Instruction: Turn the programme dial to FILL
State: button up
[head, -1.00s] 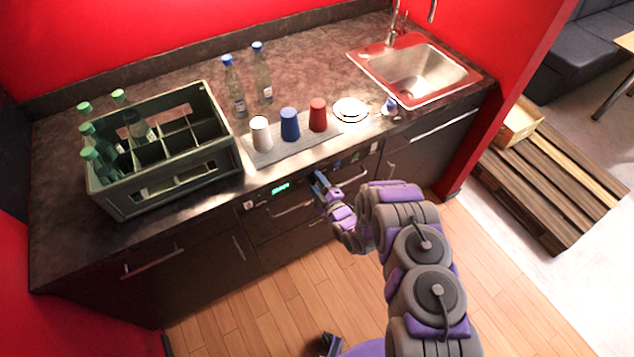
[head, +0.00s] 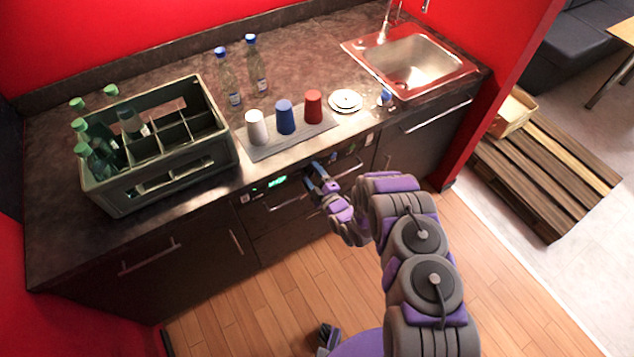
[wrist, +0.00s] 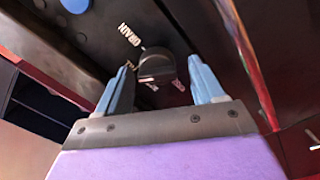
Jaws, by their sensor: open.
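The dark round programme dial (wrist: 156,66) is on the black front panel in the wrist view. The word DRAIN (wrist: 130,36) is printed at its upper left. Another label at its left is partly covered by a finger, and pink marks below it are too small to read. My gripper (wrist: 161,70) is open, its two blue fingers on either side of the dial. I cannot tell whether they touch it. In the head view my gripper (head: 318,175) is at the panel under the counter edge, right of the lit green display (head: 277,181); the dial is hidden there.
On the counter stand a green bottle crate (head: 160,180), white, blue (head: 286,117) and red cups on a grey mat, two clear bottles, a white plate (head: 345,101) and a sink (head: 408,65). A drawer handle (head: 288,203) is below the panel. Wooden floor lies in front.

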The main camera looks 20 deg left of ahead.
jog(key=v, duration=1.7)
